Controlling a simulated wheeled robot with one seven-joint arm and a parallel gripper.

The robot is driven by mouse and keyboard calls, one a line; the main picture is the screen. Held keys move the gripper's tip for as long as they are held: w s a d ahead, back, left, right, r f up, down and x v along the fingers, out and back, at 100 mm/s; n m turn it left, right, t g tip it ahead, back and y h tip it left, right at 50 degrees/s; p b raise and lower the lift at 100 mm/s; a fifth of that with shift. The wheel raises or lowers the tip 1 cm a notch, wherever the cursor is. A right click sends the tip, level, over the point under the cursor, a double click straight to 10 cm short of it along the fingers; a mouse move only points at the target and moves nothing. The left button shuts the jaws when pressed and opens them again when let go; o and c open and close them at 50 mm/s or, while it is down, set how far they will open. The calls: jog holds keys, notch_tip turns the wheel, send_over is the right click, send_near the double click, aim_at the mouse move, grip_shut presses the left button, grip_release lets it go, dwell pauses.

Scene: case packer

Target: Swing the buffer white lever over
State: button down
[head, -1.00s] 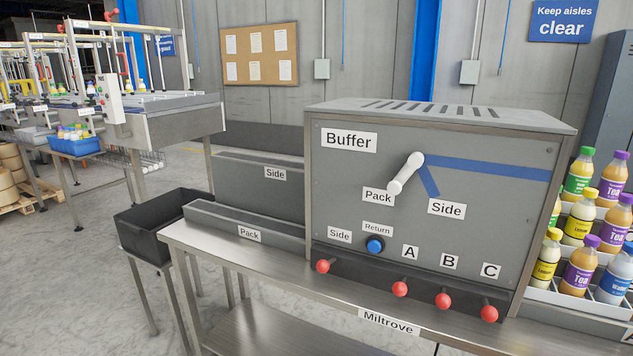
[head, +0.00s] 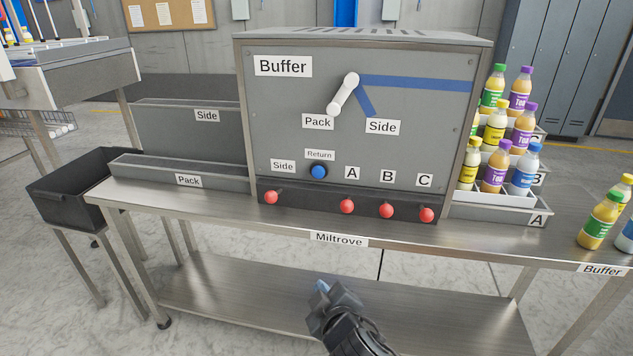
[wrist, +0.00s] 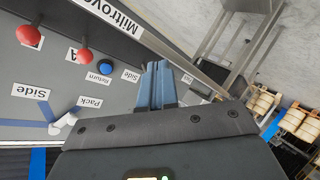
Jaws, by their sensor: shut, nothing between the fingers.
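The white lever (head: 343,94) is on the grey front of the Buffer machine (head: 284,120). It points down and left from its pivot, toward the Pack label (head: 318,122). The Side label (head: 383,127) is to its right, under a short blue stripe. The lever also shows at the lower left of the wrist view (wrist: 65,122), partly cut off by my gripper's body. My gripper (head: 322,287) is low in front of the bench, below and apart from the lever. In the wrist view its blue fingers (wrist: 156,85) are together and empty.
Below the lever are a blue Return button (head: 319,172) and several red knobs (head: 347,206). Bottles (head: 496,165) stand in a rack to the right, with more (head: 601,220) on the bench. A black bin (head: 70,190) is at left. The bench front (head: 338,240) lies between my gripper and the machine.

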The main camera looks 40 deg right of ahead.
jog(key=w+d+r+m+g+h+b, duration=0.1)
jog(key=w+d+r+m+g+h, duration=0.15)
jog(key=w+r, duration=0.55)
jog(key=w+d+r+m+g+h+b, duration=0.1)
jog(key=w+d+r+h, duration=0.2)
jog(key=w+r, duration=0.5)
jog(key=w+d+r+m+g+h+b, duration=0.1)
jog(key=w+r+m+g, duration=0.2)
jog(key=r, duration=0.8)
jog(key=w+r+m+g+h+b, duration=0.1)
jog(key=w+r+m+g+b, duration=0.15)
jog(key=r, duration=0.85)
jog(key=p, duration=0.3)
send_near(343, 95)
jog(key=shift+g+y, duration=0.25)
jog(key=shift+g, duration=0.05)
jog(key=shift+w+d+f, duration=0.6)
jog(key=shift+w+f, duration=0.15)
jog(key=shift+f, duration=0.2)
jog(key=shift+w+d+f, duration=0.65)
jog(key=shift+w+f, duration=0.1)
jog(key=shift+f, duration=0.25)
